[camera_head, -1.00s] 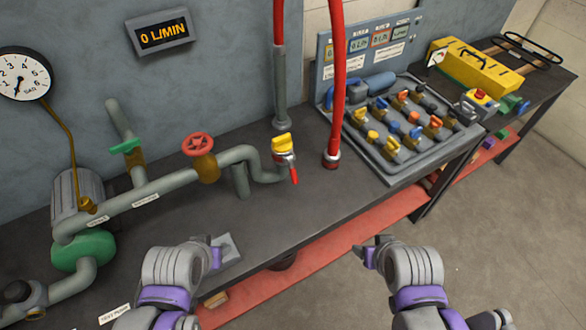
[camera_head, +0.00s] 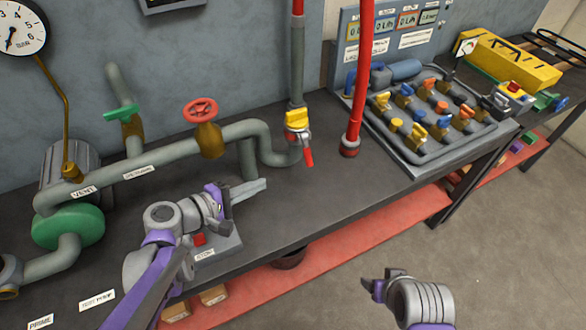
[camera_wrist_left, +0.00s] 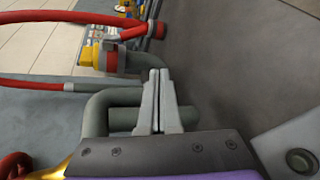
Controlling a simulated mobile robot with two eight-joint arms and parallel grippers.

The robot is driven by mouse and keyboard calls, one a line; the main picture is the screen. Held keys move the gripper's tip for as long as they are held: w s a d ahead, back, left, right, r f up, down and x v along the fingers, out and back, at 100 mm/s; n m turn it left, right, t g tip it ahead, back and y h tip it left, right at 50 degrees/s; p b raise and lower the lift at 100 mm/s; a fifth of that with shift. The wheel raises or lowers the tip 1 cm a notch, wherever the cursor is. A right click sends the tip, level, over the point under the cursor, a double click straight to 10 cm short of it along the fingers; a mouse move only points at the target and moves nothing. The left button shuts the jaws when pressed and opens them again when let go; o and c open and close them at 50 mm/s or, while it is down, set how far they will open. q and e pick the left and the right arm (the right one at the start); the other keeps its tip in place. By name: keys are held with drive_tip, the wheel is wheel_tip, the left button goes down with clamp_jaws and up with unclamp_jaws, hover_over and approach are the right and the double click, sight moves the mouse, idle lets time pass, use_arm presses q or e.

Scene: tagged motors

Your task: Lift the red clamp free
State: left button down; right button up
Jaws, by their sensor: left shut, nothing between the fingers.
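The red clamp lever (camera_head: 308,157) hangs at the metal coupling below a yellow fitting (camera_head: 297,119), where the pipe end meets the upright hose. In the left wrist view the red lever (camera_wrist_left: 133,33) sticks out beside the grey collar and yellow fitting (camera_wrist_left: 88,55). My left gripper (camera_head: 260,186) is shut and empty above the bench, left of and nearer than the clamp, its fingers pointing towards the pipe bend. In the left wrist view its fingertips (camera_wrist_left: 158,75) are together, apart from the clamp. My right gripper (camera_head: 368,285) is low in front of the bench; its finger gap is unclear.
A grey pipe (camera_head: 165,165) with a red handwheel (camera_head: 201,112) runs along the bench left of the clamp. A red hose (camera_head: 360,85) stands just right of it. The bench front is clear.

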sight(307, 152)
use_arm(q)
drive_tip(key=shift+w+a+r+n+t+h+b, duration=0.15)
drive_tip(key=shift+w+a+n+t+b, duration=0.1)
drive_tip(key=shift+w+a+n+t, duration=0.3)
drive_tip(key=shift+w+a+r+n+t+h+b, duration=0.1)
drive_tip(key=shift+w+a+n+t+h+b, duration=0.1)
drive_tip(key=shift+w+a+n+t, duration=0.3)
drive_tip(key=shift+w+d+g, duration=0.15)
drive_tip(key=shift+d+g, duration=0.1)
drive_tip(key=x, duration=0.9)
drive_tip(key=d, duration=0.1)
drive_tip(key=d+r, duration=0.1)
drive_tip(key=d, duration=0.2)
drive_tip(key=shift+s+r, duration=0.2)
drive_tip(key=shift+s, duration=0.2)
